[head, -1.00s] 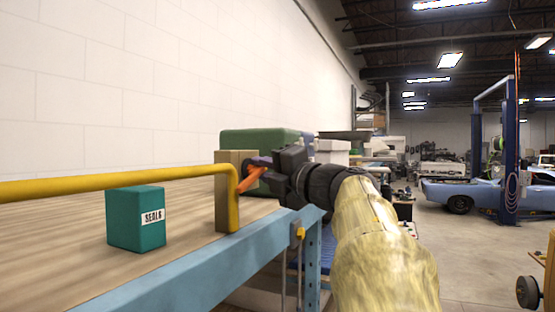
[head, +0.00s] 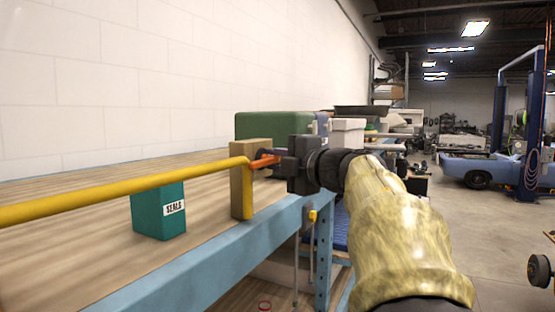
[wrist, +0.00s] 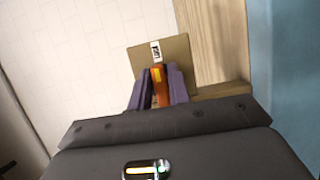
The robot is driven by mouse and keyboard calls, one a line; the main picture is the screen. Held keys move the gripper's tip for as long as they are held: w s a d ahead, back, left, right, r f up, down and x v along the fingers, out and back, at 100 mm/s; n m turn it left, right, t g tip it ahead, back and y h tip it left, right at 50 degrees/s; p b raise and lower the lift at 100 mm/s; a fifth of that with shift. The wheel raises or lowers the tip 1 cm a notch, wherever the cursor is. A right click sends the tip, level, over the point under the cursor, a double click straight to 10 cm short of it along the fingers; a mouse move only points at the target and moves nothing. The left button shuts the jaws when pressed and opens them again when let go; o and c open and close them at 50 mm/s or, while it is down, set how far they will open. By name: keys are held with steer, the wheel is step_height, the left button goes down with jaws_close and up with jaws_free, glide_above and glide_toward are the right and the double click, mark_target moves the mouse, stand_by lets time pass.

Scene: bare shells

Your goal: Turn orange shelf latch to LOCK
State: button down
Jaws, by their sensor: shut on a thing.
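The orange latch (head: 265,161) sticks out to the right from beside a wooden block (head: 241,180) at the shelf's edge. It looks nearly level in the head view. My gripper (head: 282,160) is at the latch's right end. In the wrist view the latch (wrist: 160,86) lies between the two dark purple fingers (wrist: 160,92), which are shut on it. Behind it is a tan plate (wrist: 177,57) with a small white label (wrist: 156,51), too small to read. The latch's pivot is hidden.
A yellow rail (head: 110,192) runs from the left to the block. A teal box marked SEALS (head: 158,212) stands behind the rail on the wooden top. A green case (head: 270,126) is behind my gripper. A blue shelf edge (head: 235,255) runs below.

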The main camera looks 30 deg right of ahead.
steer(key=c, duration=1.4)
jaws_free()
steer(key=shift+w, duration=0.1)
steer(key=shift+d, duration=0.1)
steer(key=shift+s+f+b, duration=0.1)
steer(key=shift+s+b, duration=0.35)
steer(key=shift+s, duration=0.4)
steer(key=s+d+b, duration=0.3)
steer(key=s+b, duration=0.3)
steer(key=s, duration=0.9)
steer(key=shift+s, duration=0.3)
steer(key=shift+w+a, duration=0.1)
steer(key=shift+w, duration=0.05)
